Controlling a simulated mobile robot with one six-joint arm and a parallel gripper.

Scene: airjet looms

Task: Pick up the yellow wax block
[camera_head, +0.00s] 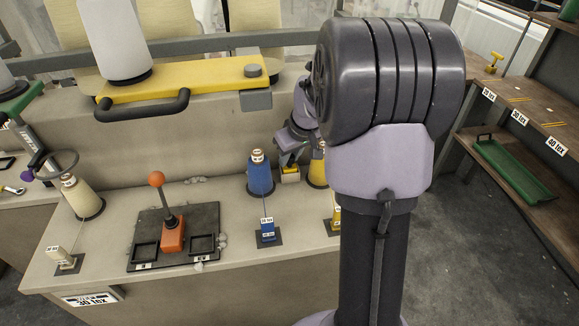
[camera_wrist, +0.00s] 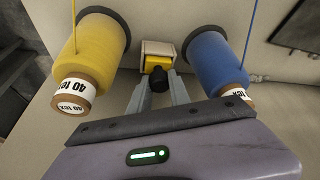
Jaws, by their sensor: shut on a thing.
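The yellow wax block (camera_wrist: 157,63) shows in the wrist view just beyond my fingertips, with a pale box-like holder or surround about it. My gripper (camera_wrist: 159,84) is shut on a dark round piece at the block's near side, which looks like its knob. In the head view the yellow block (camera_head: 290,174) is small, below my gripper (camera_head: 291,157), between the blue and yellow thread cones. My arm hides part of this area. I cannot tell whether the block touches the counter.
A blue cone (camera_head: 260,174) and a yellow cone (camera_head: 318,172) stand close on either side. A black tray with an orange-knobbed lever (camera_head: 172,232) is at left. A yellow bar with a black handle (camera_head: 180,82) is above. Shelves with a green tray (camera_head: 513,168) stand right.

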